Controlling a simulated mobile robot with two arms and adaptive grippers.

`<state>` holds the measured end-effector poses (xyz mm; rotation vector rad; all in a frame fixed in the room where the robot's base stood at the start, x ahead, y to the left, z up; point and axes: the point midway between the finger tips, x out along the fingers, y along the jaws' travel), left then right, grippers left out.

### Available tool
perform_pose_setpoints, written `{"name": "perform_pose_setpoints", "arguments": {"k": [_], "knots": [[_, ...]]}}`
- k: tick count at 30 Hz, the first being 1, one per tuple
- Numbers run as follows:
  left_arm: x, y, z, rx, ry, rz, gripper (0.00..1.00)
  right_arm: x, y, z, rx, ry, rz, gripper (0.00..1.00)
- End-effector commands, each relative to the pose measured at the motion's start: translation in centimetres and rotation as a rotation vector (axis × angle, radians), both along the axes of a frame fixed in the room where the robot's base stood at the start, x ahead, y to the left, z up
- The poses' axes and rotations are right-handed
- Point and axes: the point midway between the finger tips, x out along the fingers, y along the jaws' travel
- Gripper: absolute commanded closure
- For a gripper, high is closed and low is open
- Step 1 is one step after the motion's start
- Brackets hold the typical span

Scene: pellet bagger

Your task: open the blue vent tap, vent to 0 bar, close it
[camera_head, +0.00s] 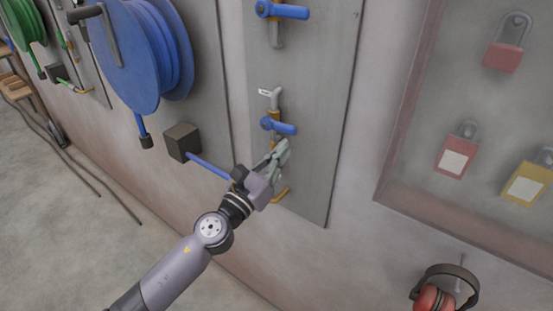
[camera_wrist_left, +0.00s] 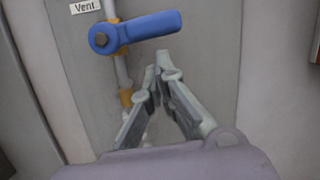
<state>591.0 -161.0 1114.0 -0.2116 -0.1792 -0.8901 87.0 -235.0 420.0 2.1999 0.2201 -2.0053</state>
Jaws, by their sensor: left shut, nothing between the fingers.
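The blue vent tap (camera_head: 278,126) sits on a thin vertical pipe on the grey wall panel, its lever pointing right across the pipe. In the left wrist view the blue lever (camera_wrist_left: 150,27) is level, tilted slightly up to the right, beside a label reading "Vent" (camera_wrist_left: 86,6). My left gripper (camera_head: 284,147) is just below the lever. In the left wrist view its fingers (camera_wrist_left: 163,58) are shut with nothing between them, the tips below the lever with a small gap showing; depth is hard to judge. My right gripper is not in view. No pressure gauge is readable.
Another blue-handled tap (camera_head: 282,10) is higher on the panel. A blue hose reel (camera_head: 145,50) and a dark box (camera_head: 182,142) are left of it. Padlocks (camera_head: 457,150) hang in a framed board on the right. Ear defenders (camera_head: 445,291) hang at the lower right.

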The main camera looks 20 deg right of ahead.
Motion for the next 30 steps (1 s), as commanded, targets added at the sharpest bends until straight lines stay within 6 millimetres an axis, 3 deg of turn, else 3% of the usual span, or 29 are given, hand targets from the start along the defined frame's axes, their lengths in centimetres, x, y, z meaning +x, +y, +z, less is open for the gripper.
{"name": "perform_pose_setpoints", "arguments": {"k": [30], "knots": [[-0.2, -0.1, 1.2, -0.051, 0.065, 0.000, 1.00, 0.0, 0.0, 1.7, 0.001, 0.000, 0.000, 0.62]]}}
